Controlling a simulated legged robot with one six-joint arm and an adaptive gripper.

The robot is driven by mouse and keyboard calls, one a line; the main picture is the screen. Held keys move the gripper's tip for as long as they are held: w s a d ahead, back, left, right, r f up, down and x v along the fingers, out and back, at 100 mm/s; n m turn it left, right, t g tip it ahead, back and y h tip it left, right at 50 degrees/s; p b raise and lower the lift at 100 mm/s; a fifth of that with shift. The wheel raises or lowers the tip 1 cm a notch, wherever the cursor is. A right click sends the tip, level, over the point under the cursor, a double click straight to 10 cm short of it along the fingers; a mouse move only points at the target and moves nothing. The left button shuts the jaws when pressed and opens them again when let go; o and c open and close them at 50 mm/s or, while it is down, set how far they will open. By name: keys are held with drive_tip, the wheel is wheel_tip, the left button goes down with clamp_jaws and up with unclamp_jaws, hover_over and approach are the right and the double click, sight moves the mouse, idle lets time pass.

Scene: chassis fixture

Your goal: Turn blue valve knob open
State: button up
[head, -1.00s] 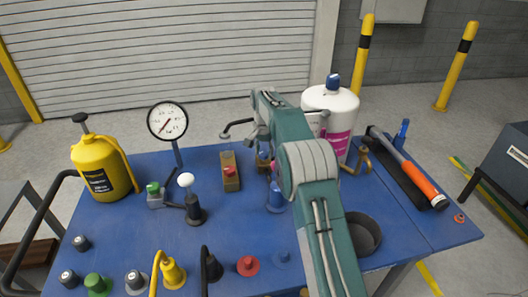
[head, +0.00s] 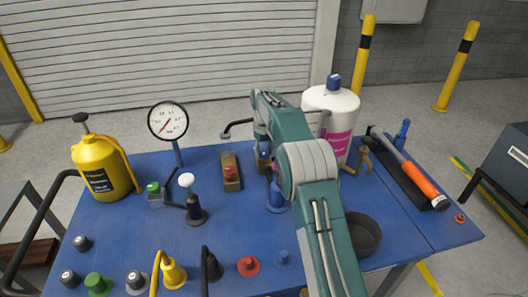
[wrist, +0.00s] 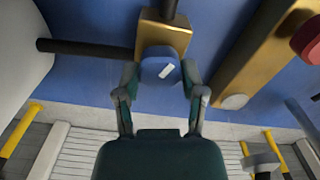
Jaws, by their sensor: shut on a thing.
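The blue valve knob (wrist: 157,67), with a white mark on its face, sits at the end of a brass valve body (wrist: 163,37) in the wrist view. My gripper (wrist: 160,80) is shut on the knob, one finger on each side. The white mark lies slanted in the picture. In the head view the brass valve body (head: 263,163) shows partly beside my arm. The knob itself is hidden there by my arm and gripper.
A second brass valve with a red knob (head: 231,172) stands just left. A white bottle (head: 331,112) stands close at the right. A gauge (head: 168,121), a yellow bottle (head: 100,166) and a hammer (head: 422,182) are farther off. Several knobs and handles line the blue table's front.

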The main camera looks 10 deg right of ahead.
sight(263, 151)
drive_tip(key=shift+f+n, duration=0.1)
drive_tip(key=shift+n, duration=2.1)
drive_tip(key=o, duration=1.1)
drive_tip(key=shift+o, duration=0.2)
wheel_tip(263, 151, up, 12)
drive_tip(key=shift+w+a, duration=0.1)
